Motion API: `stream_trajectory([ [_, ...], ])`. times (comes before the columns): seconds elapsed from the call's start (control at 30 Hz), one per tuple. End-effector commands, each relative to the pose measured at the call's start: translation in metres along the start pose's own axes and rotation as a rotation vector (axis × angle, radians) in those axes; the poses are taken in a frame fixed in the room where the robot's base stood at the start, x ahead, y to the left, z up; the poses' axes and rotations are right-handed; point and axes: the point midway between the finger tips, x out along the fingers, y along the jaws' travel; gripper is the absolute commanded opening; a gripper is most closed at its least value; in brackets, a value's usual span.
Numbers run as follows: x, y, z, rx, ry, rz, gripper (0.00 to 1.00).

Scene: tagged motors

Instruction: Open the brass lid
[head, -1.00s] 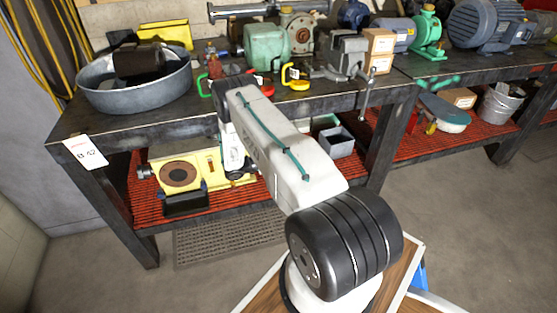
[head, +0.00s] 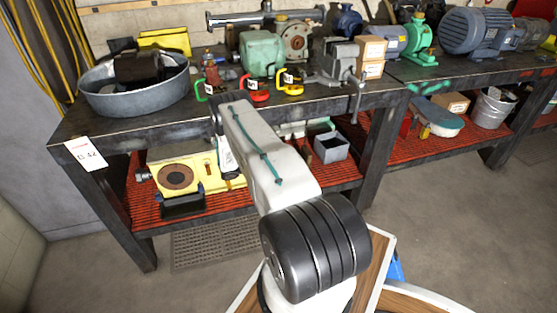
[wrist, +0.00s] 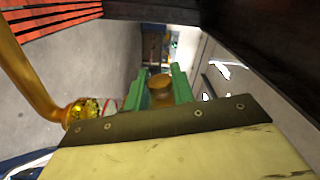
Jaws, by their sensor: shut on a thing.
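In the wrist view, my gripper (wrist: 160,88) has two green fingers closed on a small round brass-coloured piece (wrist: 160,82). I cannot tell whether this piece is the brass lid itself or a part of it, nor whether it is raised. In the head view my arm reaches down to the lower shelf, and the arm hides the gripper and what it holds. A yellow machine (head: 207,174) with a round brown face stands on that shelf, left of my arm.
A brass-coloured curved rod (wrist: 28,75) with a rounded end lies left of my fingers in the wrist view. The dark workbench (head: 130,125) is above the red lower shelf (head: 265,198). A grey bin (head: 331,148) stands right of my arm. Floor in front is clear.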

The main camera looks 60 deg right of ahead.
Motion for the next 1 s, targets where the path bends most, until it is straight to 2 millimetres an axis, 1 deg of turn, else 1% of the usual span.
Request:
stream_trajectory([
  [0.4,-0.005,0.001,0.0,-0.008,-0.006,-0.001,0.0],
  [0.43,-0.005,0.001,0.0,-0.008,-0.007,-0.001,0.27],
  [0.5,-0.005,0.001,0.0,-0.008,-0.006,-0.001,0.44],
  [0.8,-0.008,0.0,0.0,-0.008,-0.007,-0.002,0.44],
  [0.87,-0.012,0.0,0.001,-0.007,-0.008,-0.002,0.44],
  [0.97,-0.026,0.0,0.001,-0.007,-0.009,-0.002,0.44],
  [1.0,-0.034,0.0,0.001,-0.007,-0.01,-0.002,0.44],
])
